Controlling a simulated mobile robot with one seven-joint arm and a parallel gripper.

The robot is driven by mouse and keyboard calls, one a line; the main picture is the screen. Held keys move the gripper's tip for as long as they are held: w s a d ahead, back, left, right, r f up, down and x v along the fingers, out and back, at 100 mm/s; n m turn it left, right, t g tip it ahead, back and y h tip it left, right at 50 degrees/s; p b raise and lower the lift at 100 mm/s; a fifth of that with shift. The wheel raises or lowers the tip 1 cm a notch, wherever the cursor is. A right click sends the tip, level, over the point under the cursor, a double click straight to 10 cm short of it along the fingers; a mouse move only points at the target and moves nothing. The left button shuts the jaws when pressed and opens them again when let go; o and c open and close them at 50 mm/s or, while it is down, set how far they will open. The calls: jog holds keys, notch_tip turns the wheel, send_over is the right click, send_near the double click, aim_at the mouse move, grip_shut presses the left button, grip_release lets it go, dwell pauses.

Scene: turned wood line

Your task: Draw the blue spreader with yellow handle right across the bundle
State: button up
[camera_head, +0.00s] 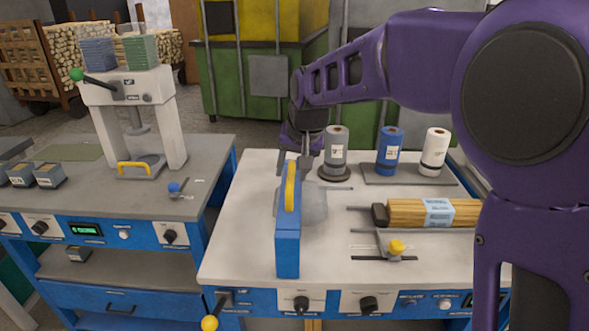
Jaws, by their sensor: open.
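The blue spreader (287,245) stands upright on the white worktop, left of the bundle, its long side running front to back. Its yellow handle (290,186) is on top. My gripper (296,165) is open and points down at the far end of the handle. I cannot tell whether the fingers straddle or touch it. The bundle (405,213) of light wooden rods lies to the right with a pale blue label around it. A dark block (380,215) is at its left end. My arm hides its right end.
A grey rounded lump (315,204) sits just right of the spreader. Grey (335,150), blue (388,150) and white (434,152) rolls stand behind the bundle. A yellow-knobbed clamp (396,248) lies in front. A press (130,120) stands on the left bench.

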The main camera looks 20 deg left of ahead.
grip_shut()
dwell(1.4)
